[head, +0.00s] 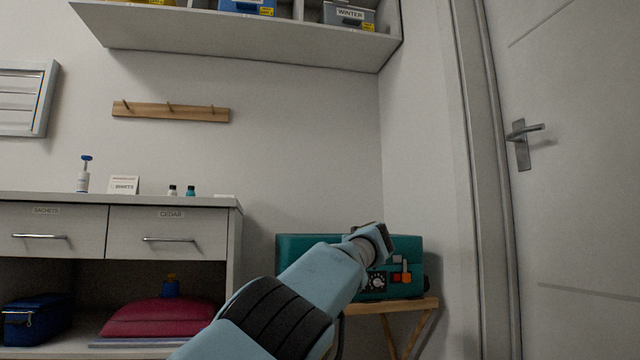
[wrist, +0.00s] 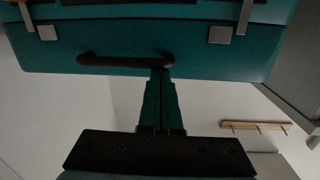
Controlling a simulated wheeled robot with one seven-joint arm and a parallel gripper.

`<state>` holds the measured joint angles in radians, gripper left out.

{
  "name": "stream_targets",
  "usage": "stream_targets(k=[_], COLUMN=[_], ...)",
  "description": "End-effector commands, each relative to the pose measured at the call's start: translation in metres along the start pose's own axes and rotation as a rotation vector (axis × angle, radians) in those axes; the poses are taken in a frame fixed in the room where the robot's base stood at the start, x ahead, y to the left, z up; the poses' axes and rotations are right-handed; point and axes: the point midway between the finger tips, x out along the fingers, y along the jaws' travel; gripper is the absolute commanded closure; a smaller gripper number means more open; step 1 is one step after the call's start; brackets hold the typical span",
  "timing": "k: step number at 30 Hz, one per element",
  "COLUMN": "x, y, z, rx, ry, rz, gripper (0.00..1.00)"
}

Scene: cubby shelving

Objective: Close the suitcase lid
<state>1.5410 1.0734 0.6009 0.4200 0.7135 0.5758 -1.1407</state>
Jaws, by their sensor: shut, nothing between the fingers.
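The teal suitcase (head: 305,248) rests on a wooden stand at the lower right in the head view, partly hidden behind my arm. In the wrist view its teal front (wrist: 200,65) fills the top, with a dark handle (wrist: 115,61) and two metal latches. A dark seam runs across the front near the top edge. I cannot tell whether the lid is fully down. My gripper (wrist: 161,76) is shut and empty, its fingertips at or just in front of the handle's end; whether they touch is unclear. In the head view the fingers are hidden.
The wooden stand (head: 390,309) is beside a grey cabinet (head: 234,240) with drawers. A dial (head: 377,283) and orange-red parts show on the suitcase's front. A wall shelf (head: 240,36) with bins hangs above, and a door (head: 570,200) is at right.

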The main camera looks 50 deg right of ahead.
Motion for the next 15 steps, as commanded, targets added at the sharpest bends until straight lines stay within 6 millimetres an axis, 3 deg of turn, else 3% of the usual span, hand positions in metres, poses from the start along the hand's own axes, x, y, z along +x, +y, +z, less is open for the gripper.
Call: stream_targets(k=[1, 8, 15], x=[0.004, -0.017, -0.055], y=[0.005, 0.009, 0.006], z=[0.035, 0.034, 0.023], rx=[0.006, 0.004, 0.002], ry=[-0.046, -0.039, -0.026], rz=[-0.005, -0.001, 0.001], gripper=[1.0, 1.0, 1.0])
